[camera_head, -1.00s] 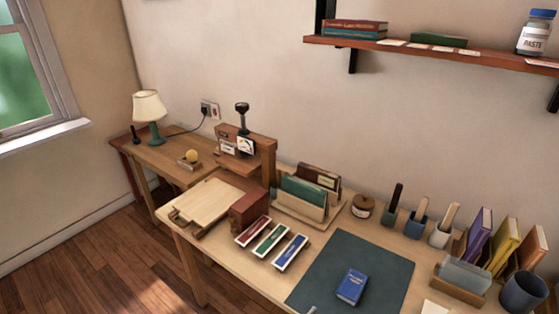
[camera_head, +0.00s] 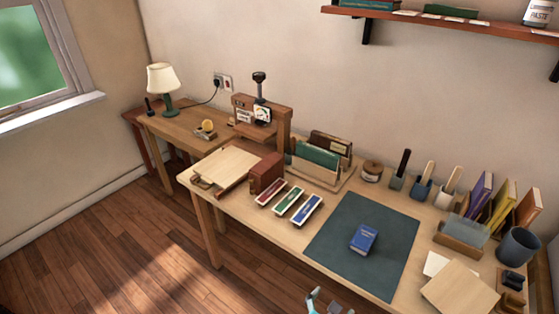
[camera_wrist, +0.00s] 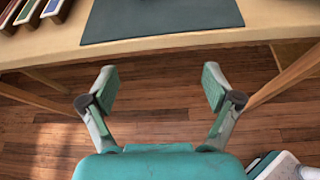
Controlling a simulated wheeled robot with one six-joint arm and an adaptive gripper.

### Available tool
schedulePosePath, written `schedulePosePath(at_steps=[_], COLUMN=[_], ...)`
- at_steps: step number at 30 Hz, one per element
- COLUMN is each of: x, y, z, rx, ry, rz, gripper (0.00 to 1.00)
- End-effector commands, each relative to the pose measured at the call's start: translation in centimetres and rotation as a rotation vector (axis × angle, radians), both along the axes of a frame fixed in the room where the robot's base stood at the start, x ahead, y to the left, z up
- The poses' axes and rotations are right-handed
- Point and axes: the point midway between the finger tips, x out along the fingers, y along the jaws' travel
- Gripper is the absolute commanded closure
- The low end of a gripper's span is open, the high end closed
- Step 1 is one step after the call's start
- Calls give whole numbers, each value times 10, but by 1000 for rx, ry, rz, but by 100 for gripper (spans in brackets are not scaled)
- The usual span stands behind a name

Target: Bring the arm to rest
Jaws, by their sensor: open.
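My gripper (camera_wrist: 160,90) is open and empty in the wrist view, its two green-padded fingers spread wide over the wooden floor in front of the table edge. In the head view only the tip of my gripper (camera_head: 325,302) shows at the bottom edge, beside the front of the table (camera_head: 265,228). A blue book (camera_head: 363,239) lies on the dark mat (camera_head: 335,222), apart from my gripper. The mat's front part also shows in the wrist view (camera_wrist: 160,18).
Three coloured trays, the green one (camera_head: 289,202) in the middle, lie left of the mat. Cups, upright books and a wooden board (camera_head: 460,290) stand to the right. A shelf (camera_head: 450,22) hangs above. The floor (camera_head: 130,250) in front of the table is clear.

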Motion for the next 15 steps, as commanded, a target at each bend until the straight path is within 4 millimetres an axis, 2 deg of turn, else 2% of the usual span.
schedulePosePath(at_steps=[8,11,15], x=[-25,-40,-73], y=[-15,-21,-30], z=[-26,-37,-55], rx=[179,283,497], ry=[-53,-79,-129], rz=[0,-5,-32], gripper=[11,11,11])
